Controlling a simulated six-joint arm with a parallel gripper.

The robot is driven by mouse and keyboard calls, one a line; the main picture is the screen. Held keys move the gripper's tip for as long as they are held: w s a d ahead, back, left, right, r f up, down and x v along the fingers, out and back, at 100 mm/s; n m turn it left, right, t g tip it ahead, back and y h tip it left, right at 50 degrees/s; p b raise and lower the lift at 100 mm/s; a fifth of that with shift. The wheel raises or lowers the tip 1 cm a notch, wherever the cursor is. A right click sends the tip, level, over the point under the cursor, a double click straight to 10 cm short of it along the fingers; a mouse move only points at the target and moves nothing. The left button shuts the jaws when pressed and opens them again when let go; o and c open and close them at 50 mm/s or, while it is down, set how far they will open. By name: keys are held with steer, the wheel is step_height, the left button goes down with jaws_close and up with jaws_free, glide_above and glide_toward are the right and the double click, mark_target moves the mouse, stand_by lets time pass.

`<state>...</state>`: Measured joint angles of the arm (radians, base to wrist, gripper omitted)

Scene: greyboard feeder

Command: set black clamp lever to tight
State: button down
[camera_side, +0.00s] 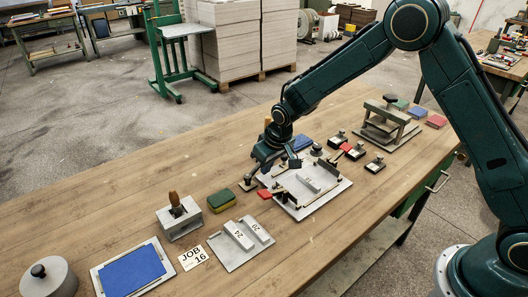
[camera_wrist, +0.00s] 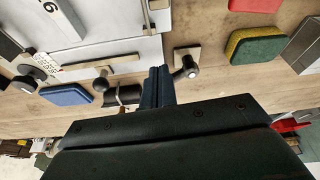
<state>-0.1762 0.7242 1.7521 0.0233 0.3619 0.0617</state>
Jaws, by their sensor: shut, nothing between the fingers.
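A clamp lever with a black ball knob (camera_wrist: 190,68) stands on a small square base (camera_wrist: 187,53), just right of my fingers in the wrist view. In the side view this black lever (camera_side: 248,182) stands left of my gripper, off the left corner of the grey plate. A second black-knobbed lever (camera_wrist: 101,84) is left of my fingers in the wrist view. My gripper (camera_wrist: 158,72) is shut and empty, low between the two levers. I cannot tell whether it touches the right one. In the side view my gripper (camera_side: 265,167) hides the second lever.
The grey plate (camera_side: 327,198) with black rails and a metal block lies in front of my gripper. A green-and-yellow sponge (camera_side: 221,200) and a red pad (camera_side: 264,194) lie nearby. A blue pad (camera_wrist: 66,95) lies left in the wrist view.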

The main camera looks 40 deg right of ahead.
steer(key=shift+w+f, duration=0.1)
steer(key=shift+w, duration=0.35)
